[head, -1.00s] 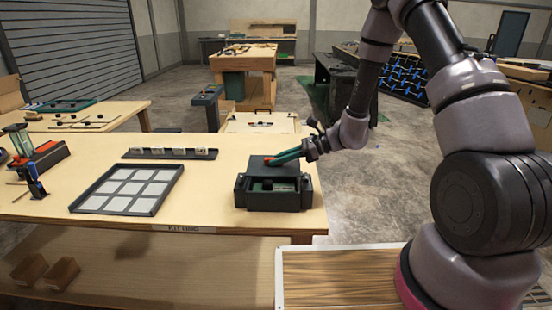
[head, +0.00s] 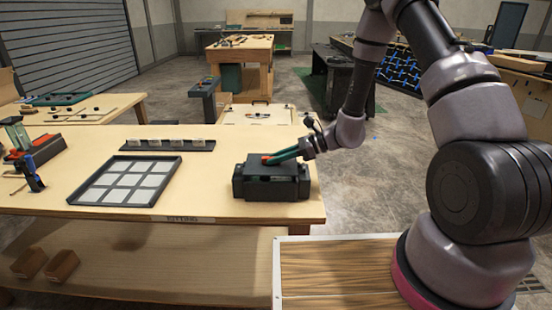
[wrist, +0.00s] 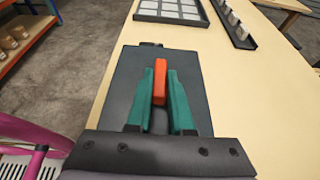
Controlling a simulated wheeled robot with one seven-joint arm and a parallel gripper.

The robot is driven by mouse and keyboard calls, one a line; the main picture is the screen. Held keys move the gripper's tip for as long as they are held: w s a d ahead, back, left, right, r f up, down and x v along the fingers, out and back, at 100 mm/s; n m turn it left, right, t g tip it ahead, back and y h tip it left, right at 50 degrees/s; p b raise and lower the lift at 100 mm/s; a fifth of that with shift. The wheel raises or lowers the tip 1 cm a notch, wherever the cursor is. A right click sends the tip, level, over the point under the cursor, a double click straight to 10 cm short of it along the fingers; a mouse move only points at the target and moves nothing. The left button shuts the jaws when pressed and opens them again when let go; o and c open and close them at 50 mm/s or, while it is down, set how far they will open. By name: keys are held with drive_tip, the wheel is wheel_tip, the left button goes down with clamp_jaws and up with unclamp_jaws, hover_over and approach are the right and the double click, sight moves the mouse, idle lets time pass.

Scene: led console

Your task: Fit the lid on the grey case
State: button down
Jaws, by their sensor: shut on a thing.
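The dark grey case (head: 271,190) stands near the right end of the workbench. The dark flat lid (head: 253,163) is over its top, low down, and covers most of the opening. A narrow gap seems to show along the front; I cannot tell whether the lid is fully seated. My gripper (head: 279,158), with green fingers, is shut on the lid's orange-red handle. In the wrist view the fingers (wrist: 160,98) stand on both sides of the handle (wrist: 160,75), above the lid (wrist: 200,95). The lid hides most of the case there.
A tray with pale square pads (head: 126,182) lies left of the case. A dark rail with several small pale blocks (head: 167,145) lies behind it. A red and green fixture (head: 35,150) is at the bench's left end. The bench top between tray and case is clear.

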drive_tip(key=shift+f, duration=1.1)
idle(1.1)
drive_tip(key=c, duration=0.7)
unclamp_jaws()
drive_tip(key=shift+d, duration=0.15)
drive_tip(key=v, duration=1)
drive_tip(key=shift+d+r, duration=0.2)
drive_tip(key=shift+d, duration=0.05)
drive_tip(key=shift+r, duration=0.1)
